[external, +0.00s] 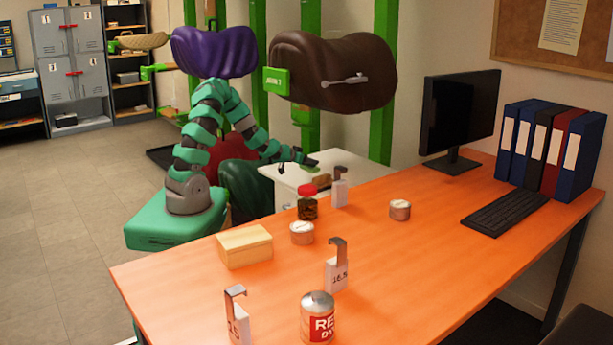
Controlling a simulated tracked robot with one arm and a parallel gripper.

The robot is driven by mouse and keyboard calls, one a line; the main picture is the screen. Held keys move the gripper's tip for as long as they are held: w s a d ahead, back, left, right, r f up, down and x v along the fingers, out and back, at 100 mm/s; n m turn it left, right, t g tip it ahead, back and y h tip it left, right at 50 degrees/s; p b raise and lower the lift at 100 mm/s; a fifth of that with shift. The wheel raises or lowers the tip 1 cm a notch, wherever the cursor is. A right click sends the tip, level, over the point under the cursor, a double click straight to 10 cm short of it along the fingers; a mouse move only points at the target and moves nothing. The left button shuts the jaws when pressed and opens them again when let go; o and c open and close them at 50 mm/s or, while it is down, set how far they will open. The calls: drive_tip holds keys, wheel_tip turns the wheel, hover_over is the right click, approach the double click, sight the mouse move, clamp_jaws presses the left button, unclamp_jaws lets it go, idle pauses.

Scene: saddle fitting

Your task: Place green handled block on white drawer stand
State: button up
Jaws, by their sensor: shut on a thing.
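The white drawer stand (284,200) stands behind the orange desk, and the desk hides part of it. My teal arm reaches to the right over the stand. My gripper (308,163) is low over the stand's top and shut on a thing. A small green patch shows at the jaws, which fits the green handled block (308,169), but it is small and partly hidden. I cannot tell whether it touches the stand's top. A small brown object (321,181) shows just in front of the gripper, near the stand's front edge.
The orange desk (400,260) carries hooked white weights (337,275), a red-lidded jar (307,205), small tins (400,210), a wooden box (244,246) and a large can (317,318). Brown (340,75) and purple (215,50) saddles hang on green posts above the stand.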

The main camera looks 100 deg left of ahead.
sight(305, 170)
drive_tip(key=shift+f+b, duration=1.35)
drive_tip(key=shift+f, duration=1.45)
drive_tip(key=shift+f, duration=0.5)
drive_tip(key=o, duration=1.2)
drive_tip(key=shift+c, duration=0.2)
drive_tip(key=p+v, duration=0.1)
drive_tip(key=v, duration=0.5)
drive_tip(key=shift+p, duration=0.35)
drive_tip(key=p, duration=0.3)
drive_tip(key=shift+s+d+r, duration=0.1)
drive_tip(key=shift+s+r, duration=0.1)
drive_tip(key=shift+s, duration=0.1)
drive_tip(key=p+v, duration=0.7)
drive_tip(key=p, duration=0.7)
drive_tip(key=shift+f, duration=0.2)
